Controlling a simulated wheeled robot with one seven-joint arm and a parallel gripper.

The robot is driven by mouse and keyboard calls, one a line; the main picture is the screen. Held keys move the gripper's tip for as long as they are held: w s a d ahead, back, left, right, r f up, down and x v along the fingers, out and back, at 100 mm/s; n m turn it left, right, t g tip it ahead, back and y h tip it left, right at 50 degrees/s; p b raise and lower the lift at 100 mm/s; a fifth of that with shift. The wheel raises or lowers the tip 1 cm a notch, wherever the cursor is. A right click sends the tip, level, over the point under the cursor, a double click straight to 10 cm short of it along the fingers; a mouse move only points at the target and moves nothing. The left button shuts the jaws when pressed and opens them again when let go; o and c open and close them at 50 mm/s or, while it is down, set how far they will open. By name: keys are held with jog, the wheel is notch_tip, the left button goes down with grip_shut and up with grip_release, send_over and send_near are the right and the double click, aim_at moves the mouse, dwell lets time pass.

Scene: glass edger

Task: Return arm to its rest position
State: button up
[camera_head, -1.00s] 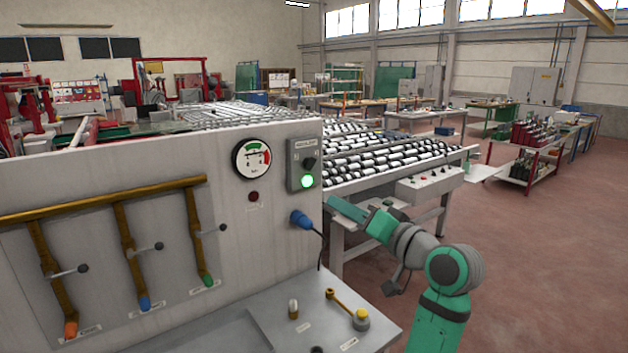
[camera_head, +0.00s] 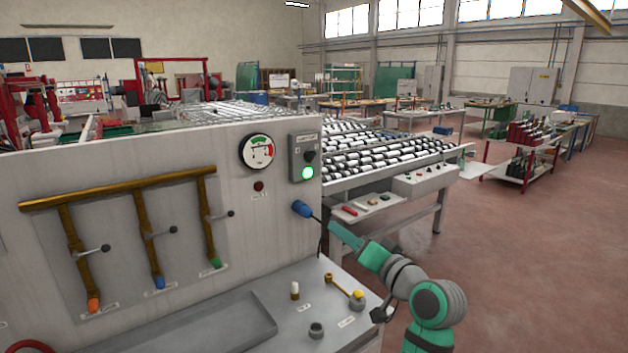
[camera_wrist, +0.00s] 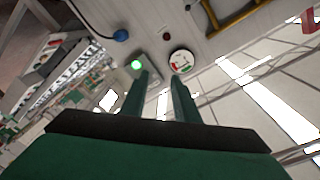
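My arm is green and grey and reaches up and left from the lower right of the head view. My gripper (camera_head: 337,232) is just right of and below the blue plug (camera_head: 302,208) on the panel's right edge, in the picture. In the wrist view my gripper (camera_wrist: 161,77) shows two green fingers standing apart with nothing between them. Beyond the fingertips are the lit green button (camera_wrist: 137,64) and the round gauge (camera_wrist: 181,61). The blue plug also shows in the wrist view (camera_wrist: 120,35).
The machine panel (camera_head: 130,170) with brass pipes and valve levers (camera_head: 160,233) fills the left. Its lower shelf (camera_head: 250,285) carries small knobs and a yellow-ended lever (camera_head: 345,287). A roller conveyor (camera_head: 390,150) stands behind my arm. The floor (camera_head: 540,240) at right is open.

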jog(key=s+f+m+h, duration=0.2)
jog(key=f, duration=0.9)
jog(key=s+f+m+h, duration=0.1)
jog(key=s+f+h, duration=0.1)
jog(key=f, duration=0.9)
jog(key=s+a+f+h, duration=0.2)
jog(key=s+f+h, duration=0.2)
jog(key=s+f, duration=1.1)
jog(key=s+a+f+n+h, duration=0.1)
jog(key=s+f, duration=0.2)
jog(key=s, duration=0.6)
jog(key=s+a+f+h, duration=0.1)
jog(key=s+f, duration=0.3)
jog(key=s, duration=0.4)
jog(key=s+a+r+n, duration=0.1)
jog(key=s+r+n, duration=0.1)
jog(key=s, duration=0.6)
jog(key=s+a+r+n, duration=0.2)
jog(key=s+r, duration=0.1)
jog(key=s, duration=0.6)
jog(key=shift+r+y, duration=0.4)
